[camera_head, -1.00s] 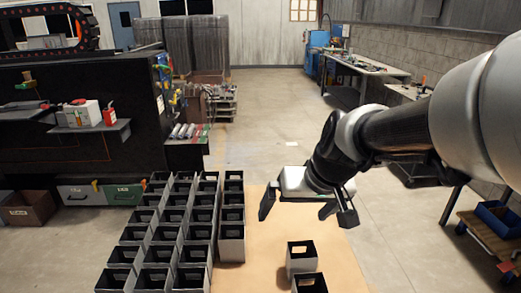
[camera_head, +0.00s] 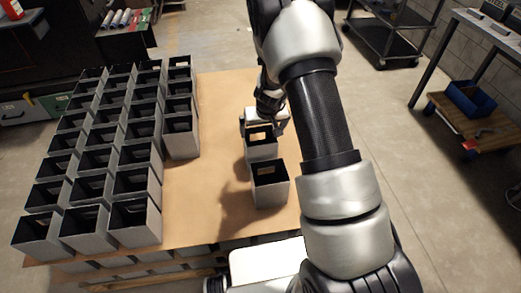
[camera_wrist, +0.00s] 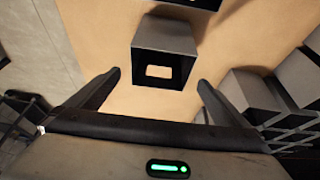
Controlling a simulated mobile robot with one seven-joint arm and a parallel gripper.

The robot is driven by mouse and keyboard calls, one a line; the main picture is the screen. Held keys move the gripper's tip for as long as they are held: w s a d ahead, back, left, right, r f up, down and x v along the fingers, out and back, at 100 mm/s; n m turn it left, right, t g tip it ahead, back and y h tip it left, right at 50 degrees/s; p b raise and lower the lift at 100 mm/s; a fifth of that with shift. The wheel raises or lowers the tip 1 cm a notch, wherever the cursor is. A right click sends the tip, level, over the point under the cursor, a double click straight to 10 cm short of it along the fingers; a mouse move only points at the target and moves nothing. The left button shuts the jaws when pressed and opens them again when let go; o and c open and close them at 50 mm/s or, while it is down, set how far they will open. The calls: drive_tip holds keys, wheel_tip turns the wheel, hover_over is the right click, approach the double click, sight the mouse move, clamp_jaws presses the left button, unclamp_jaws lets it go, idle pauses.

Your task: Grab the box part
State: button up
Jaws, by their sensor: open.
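Two grey, open-topped box parts stand apart from the rest on the brown sheet, a farther one (camera_head: 262,153) and a nearer one (camera_head: 271,194). My gripper (camera_head: 264,126) is low at the farther box part, and my arm hides part of the view there. In the wrist view the gripper (camera_wrist: 160,79) is open, with one finger on each side of a box part (camera_wrist: 165,48) that has a light rectangular opening. Gaps show between the box and both fingers, and nothing is held. Another box part (camera_wrist: 190,3) is cut off at the top edge.
Rows of similar box parts (camera_head: 60,228) fill the left of the brown sheet (camera_head: 190,215); some show at right in the wrist view (camera_wrist: 255,92). Bare sheet lies between them and the two separate boxes. A cart with a blue bin (camera_head: 472,100) stands at right.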

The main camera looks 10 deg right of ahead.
drive_tip(key=b, duration=0.2)
approach(259, 142)
drive_tip(key=s, duration=0.1)
drive_tip(key=x, duration=0.4)
drive_tip(key=s+x, duration=0.1)
drive_tip(key=shift+w+a+f+b, duration=0.25)
drive_tip(key=shift+f+b, duration=0.15)
drive_tip(key=shift+f, duration=0.15)
drive_tip(key=shift+r, duration=0.15)
drive_tip(key=c, duration=1.2)
